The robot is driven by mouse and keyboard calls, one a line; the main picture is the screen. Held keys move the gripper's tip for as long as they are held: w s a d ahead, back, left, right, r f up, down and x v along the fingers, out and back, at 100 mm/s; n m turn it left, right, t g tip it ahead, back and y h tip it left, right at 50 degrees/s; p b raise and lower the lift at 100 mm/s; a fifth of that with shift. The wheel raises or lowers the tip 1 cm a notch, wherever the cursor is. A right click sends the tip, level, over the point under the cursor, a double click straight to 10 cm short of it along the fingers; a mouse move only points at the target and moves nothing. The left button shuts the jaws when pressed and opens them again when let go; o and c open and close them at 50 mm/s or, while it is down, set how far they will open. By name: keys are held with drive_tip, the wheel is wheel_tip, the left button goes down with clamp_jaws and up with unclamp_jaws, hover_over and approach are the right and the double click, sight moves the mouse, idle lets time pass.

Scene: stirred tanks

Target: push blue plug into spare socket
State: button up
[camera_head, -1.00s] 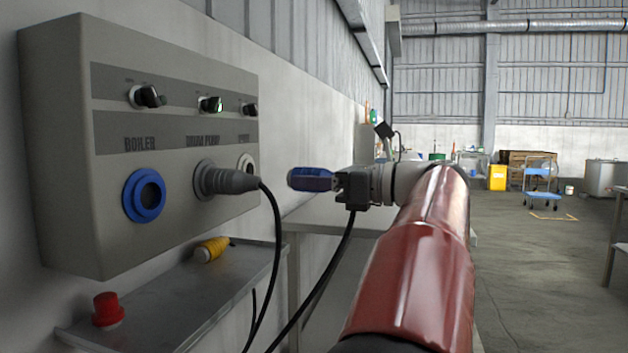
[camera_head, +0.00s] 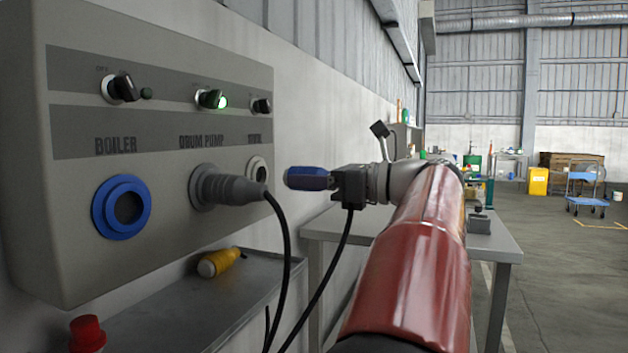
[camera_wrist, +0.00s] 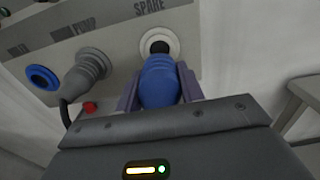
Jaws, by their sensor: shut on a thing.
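My gripper (camera_head: 338,184) is shut on the blue plug (camera_head: 308,178), whose black cable hangs down below it. In the head view the plug points left toward the wall panel, with a gap between them. The spare socket (camera_head: 258,168), a pale ring, sits at the panel's right end, partly hidden by the grey plug. In the wrist view the blue plug (camera_wrist: 160,82) lies between the fingers, just below the spare socket (camera_wrist: 158,45) with its dark hole. The plug's tip looks close to the hole there; contact cannot be told.
A grey plug (camera_head: 225,188) fills the drum pump socket, its cable hanging down. The blue boiler socket (camera_head: 122,207) is empty. A shelf (camera_head: 200,310) below carries a yellow plug (camera_head: 218,262) and a red cap (camera_head: 87,334). A table (camera_head: 505,245) stands behind my arm.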

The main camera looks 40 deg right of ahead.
drive_tip(key=shift+b+x, duration=0.45)
drive_tip(key=shift+x, duration=2.1)
drive_tip(key=shift+a+r+p, duration=0.1)
drive_tip(key=shift+p, duration=0.5)
drive_tip(key=shift+w+a, duration=0.1)
drive_tip(key=shift+w, duration=0.25)
idle(0.4)
drive_tip(key=o, duration=1.3)
drive_tip(key=shift+o, duration=0.2)
drive_tip(key=v, duration=0.7)
drive_tip(key=shift+s, duration=0.3)
